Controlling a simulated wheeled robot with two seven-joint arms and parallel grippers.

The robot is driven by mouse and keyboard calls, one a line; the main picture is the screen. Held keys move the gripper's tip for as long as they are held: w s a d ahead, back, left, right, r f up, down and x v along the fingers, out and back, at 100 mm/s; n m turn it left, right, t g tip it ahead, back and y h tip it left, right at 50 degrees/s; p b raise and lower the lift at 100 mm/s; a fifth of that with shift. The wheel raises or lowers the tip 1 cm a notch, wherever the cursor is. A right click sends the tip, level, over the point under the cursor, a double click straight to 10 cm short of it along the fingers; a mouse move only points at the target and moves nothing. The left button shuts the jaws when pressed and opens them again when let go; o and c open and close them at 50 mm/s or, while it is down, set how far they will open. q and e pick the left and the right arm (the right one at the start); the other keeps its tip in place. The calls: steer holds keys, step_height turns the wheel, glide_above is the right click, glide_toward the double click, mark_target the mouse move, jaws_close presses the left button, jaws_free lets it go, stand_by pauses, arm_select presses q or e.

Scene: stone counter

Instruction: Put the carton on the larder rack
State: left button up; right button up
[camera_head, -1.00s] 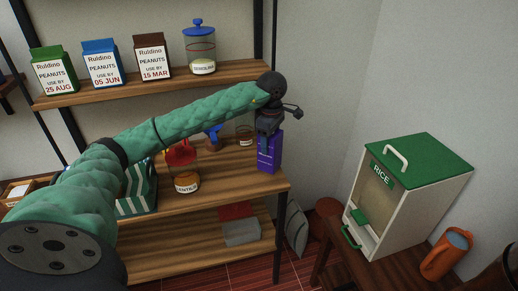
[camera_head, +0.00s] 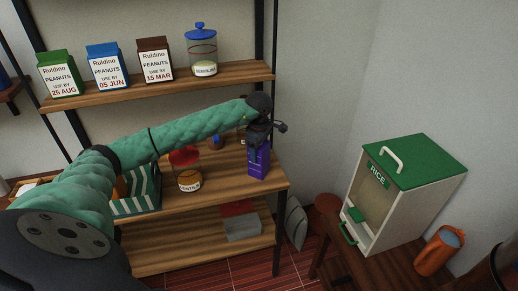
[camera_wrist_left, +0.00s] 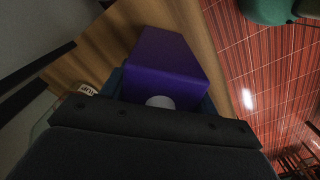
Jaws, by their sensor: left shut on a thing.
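The purple carton (camera_head: 258,164) is at the right end of the rack's middle shelf (camera_head: 222,187), upright, near the front edge. It also shows in the left wrist view (camera_wrist_left: 168,62), with wood of the shelf beside it. My left gripper (camera_head: 257,146) comes down on the carton from above and is shut on it. Whether the carton's base touches the shelf is hard to tell. My right gripper is not in view.
On the middle shelf, a red-lidded jar (camera_head: 189,171) and a striped box (camera_head: 141,190) stand left of the carton. Peanut cartons (camera_head: 104,66) and a blue-lidded jar (camera_head: 201,50) stand on the upper shelf. A rice bin (camera_head: 405,190) and orange jug (camera_head: 439,251) are at the right.

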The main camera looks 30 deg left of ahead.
arm_select(q)
steer(key=shift+f, duration=0.2)
stand_by(0.3)
steer(key=o, duration=1.1)
steer(key=shift+o, duration=1.4)
steer(key=shift+r, duration=0.15)
